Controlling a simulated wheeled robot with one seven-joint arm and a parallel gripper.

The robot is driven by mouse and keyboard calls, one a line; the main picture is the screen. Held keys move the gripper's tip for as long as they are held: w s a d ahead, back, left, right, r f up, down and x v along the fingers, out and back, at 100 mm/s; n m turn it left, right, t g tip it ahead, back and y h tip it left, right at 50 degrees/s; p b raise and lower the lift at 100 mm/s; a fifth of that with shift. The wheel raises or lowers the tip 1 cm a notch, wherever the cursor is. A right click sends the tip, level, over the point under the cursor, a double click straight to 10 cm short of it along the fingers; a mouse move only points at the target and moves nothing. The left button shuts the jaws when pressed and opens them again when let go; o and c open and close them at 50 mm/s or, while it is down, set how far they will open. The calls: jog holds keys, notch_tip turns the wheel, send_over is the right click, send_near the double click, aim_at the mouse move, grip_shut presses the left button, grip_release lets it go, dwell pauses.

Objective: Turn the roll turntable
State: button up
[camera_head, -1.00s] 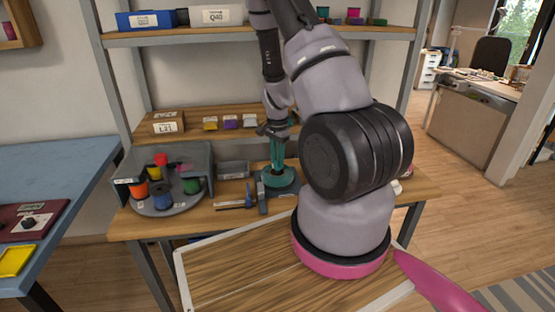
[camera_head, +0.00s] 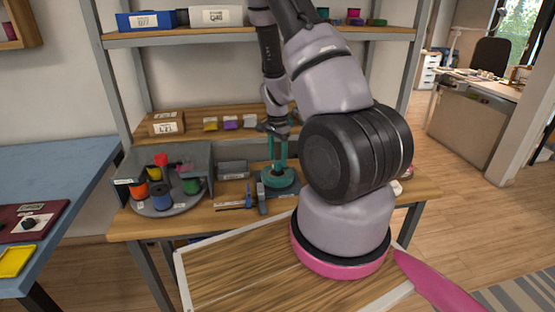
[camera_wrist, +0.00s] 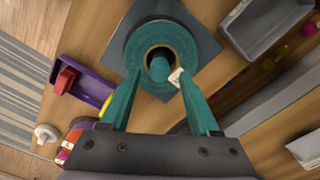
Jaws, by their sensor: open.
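The roll turntable (camera_head: 172,207) is a grey round tray on the left of the workbench, partly under a grey hood. It carries orange, blue, green, yellow and red rolls or pieces. My gripper (camera_head: 278,168) is well to its right. Its teal fingers are open and point down over a teal ring (camera_head: 280,180) on a dark base. In the wrist view my gripper (camera_wrist: 157,76) has its fingertips on either side of the ring's central post, with a gap between them. I cannot tell whether they touch the ring (camera_wrist: 136,47). The turntable is not recognisable in the wrist view.
A hood (camera_head: 196,160) covers the turntable's back. A grey bin (camera_head: 233,169) and upright tools (camera_head: 261,196) stand between turntable and gripper. A shelf (camera_head: 200,125) with a cardboard box (camera_head: 165,123) is behind. A purple tray (camera_wrist: 84,85) shows in the wrist view.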

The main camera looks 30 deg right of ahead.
notch_tip(320, 180, up, 10)
jog(key=shift+f, duration=0.2)
dwell(0.4)
jog(key=s+a+r+n+t+y, duration=0.1)
jog(key=s+a+r+n+t, duration=0.2)
jog(key=r, duration=0.7)
jog(key=s+a+r+n+t+y, duration=0.1)
jog(key=s+a+r+n, duration=0.15)
jog(key=a+r, duration=0.6)
jog(key=s+a+r+n+t, duration=0.2)
jog(key=s+r+n, duration=0.3)
jog(key=s+r, duration=0.7)
jog(key=shift+s+r+t, duration=0.3)
jog(key=shift+s+t, duration=0.3)
jog(key=shift+s, duration=0.5)
